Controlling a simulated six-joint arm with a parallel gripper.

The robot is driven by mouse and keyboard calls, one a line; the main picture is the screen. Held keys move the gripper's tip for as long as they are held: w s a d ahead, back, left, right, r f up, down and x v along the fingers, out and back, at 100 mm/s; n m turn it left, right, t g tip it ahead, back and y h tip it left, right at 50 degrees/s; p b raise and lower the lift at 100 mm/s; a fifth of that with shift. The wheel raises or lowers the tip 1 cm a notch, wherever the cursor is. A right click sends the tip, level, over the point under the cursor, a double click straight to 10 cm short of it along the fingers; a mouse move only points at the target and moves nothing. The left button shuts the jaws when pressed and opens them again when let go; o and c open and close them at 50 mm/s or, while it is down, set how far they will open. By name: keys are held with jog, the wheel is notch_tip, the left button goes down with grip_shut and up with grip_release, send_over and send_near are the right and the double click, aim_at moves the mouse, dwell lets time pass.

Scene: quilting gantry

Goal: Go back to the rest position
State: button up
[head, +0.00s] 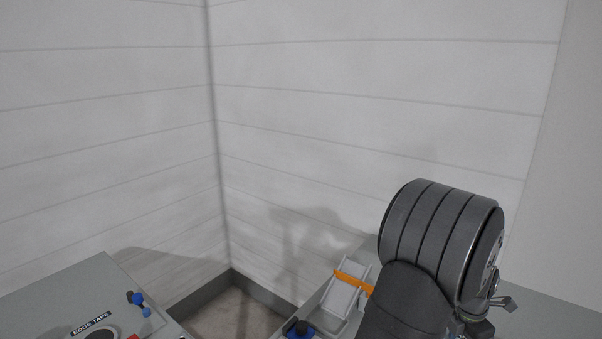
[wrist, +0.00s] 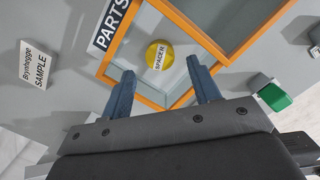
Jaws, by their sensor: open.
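My gripper (wrist: 160,66) shows in the wrist view with its two blue-grey fingers spread apart and nothing between them. Beyond the fingertips is a yellow disc labelled SPACER (wrist: 153,47), inside an orange-framed tray (wrist: 160,98) marked PARTS. I cannot tell how far the fingers are above the tray. In the head view my dark arm fills the lower right, and the gripper itself does not show.
In the head view a grey EDGE TAPE unit (head: 60,300) stands lower left. A pale holder with an orange strip (head: 354,283) and a blue knob (head: 299,328) sit near my arm.

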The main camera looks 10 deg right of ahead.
jog(key=f, duration=0.3)
jog(key=shift+d+f, duration=0.2)
jog(key=shift+f, duration=0.15)
jog(key=shift+d+r, duration=0.15)
jog(key=shift+r, duration=1.75)
